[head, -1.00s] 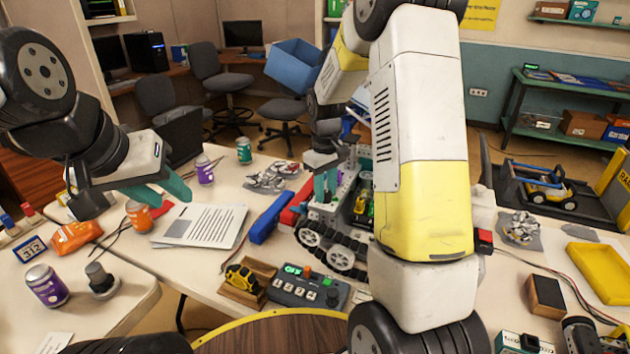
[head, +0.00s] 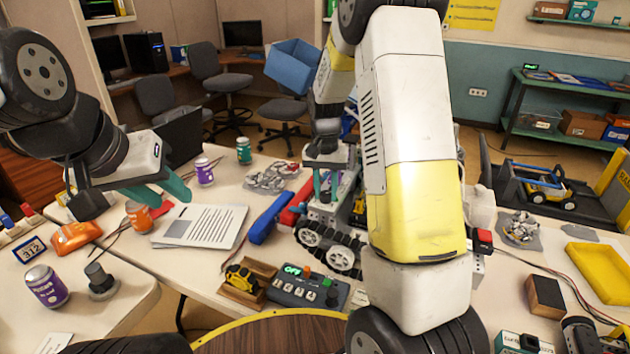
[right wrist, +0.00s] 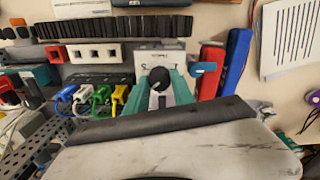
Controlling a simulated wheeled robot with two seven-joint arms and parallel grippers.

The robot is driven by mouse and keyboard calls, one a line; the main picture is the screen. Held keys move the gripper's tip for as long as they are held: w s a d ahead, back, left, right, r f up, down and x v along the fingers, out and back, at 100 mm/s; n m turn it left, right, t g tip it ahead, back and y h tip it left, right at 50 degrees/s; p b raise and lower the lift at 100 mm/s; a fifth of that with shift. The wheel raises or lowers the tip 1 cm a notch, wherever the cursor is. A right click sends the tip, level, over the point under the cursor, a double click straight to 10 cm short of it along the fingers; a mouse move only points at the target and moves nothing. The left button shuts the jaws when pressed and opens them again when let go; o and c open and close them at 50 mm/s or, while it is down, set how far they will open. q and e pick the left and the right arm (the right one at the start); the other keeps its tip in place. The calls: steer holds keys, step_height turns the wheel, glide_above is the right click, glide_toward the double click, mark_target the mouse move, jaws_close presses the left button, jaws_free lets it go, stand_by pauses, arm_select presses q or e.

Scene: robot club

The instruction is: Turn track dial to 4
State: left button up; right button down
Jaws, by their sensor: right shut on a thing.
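The tracked robot (head: 330,240) stands on the table in the middle of the head view, partly hidden by my right arm. In the right wrist view the dark round dial (right wrist: 158,76) sits on a pale plate (right wrist: 157,57) of it. My right gripper (right wrist: 160,82) has its teal fingers on both sides of the dial and is shut on it. The dial's number marks are too small or covered to read. In the head view my right gripper (head: 323,187) points down at the robot's top. My left gripper (head: 172,192) is open and empty above the papers at left.
Blue, green, yellow and white plugs (right wrist: 98,97) sit close beside the dial. A blue bar (head: 270,219) and a red bar (head: 297,207) lie left of the robot. A control box (head: 308,289) with a lit green display stands in front.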

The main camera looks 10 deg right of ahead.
mark_target(325, 193)
steer(key=shift+m, duration=0.8)
steer(key=c, duration=1.1)
jaws_free()
step_height(325, 193, up, 8)
steer(key=shift+w+a+f, duration=0.1)
